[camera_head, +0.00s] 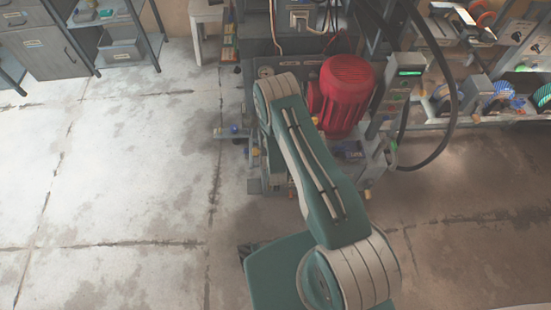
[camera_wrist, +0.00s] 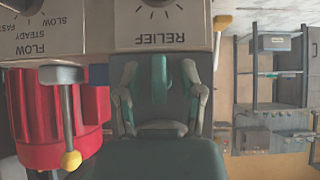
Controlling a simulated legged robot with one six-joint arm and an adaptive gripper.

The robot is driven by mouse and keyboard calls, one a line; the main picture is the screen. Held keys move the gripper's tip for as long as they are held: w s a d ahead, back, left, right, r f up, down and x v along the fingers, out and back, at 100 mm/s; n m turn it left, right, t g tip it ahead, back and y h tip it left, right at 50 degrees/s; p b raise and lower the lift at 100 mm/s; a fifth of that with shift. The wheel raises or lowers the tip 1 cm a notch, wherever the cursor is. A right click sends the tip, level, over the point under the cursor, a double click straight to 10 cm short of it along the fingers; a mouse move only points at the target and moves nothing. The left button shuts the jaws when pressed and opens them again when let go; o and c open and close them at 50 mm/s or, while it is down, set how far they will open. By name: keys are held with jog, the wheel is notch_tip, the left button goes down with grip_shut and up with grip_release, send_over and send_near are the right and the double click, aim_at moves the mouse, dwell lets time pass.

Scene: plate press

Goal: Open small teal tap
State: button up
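In the wrist view, a narrow teal piece (camera_wrist: 159,76), which looks like the small teal tap's handle, stands upright in the picture below the RELIEF panel. My gripper (camera_wrist: 160,80) has its two fingers spread, one on each side of this piece, with a visible gap on both sides. I cannot tell its depth relative to the fingertips. In the head view my arm reaches away to the machine, and its own links hide my gripper. I cannot make out the teal tap there.
A red motor (camera_head: 346,90) stands right of my arm; it also shows in the wrist view (camera_wrist: 40,120). A lever with a yellow knob (camera_wrist: 71,160) is close to my gripper's left. The RELIEF panel (camera_wrist: 162,25) lies just beyond the fingers. Open floor (camera_head: 110,190) lies left.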

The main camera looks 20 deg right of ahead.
jog(key=shift+s, duration=0.15)
jog(key=shift+s+a+r, duration=0.1)
jog(key=shift+s+r, duration=0.1)
jog(key=shift+s, duration=0.05)
jog(key=v, duration=1.1)
jog(key=shift+w+r, duration=0.1)
jog(key=shift+r, duration=0.05)
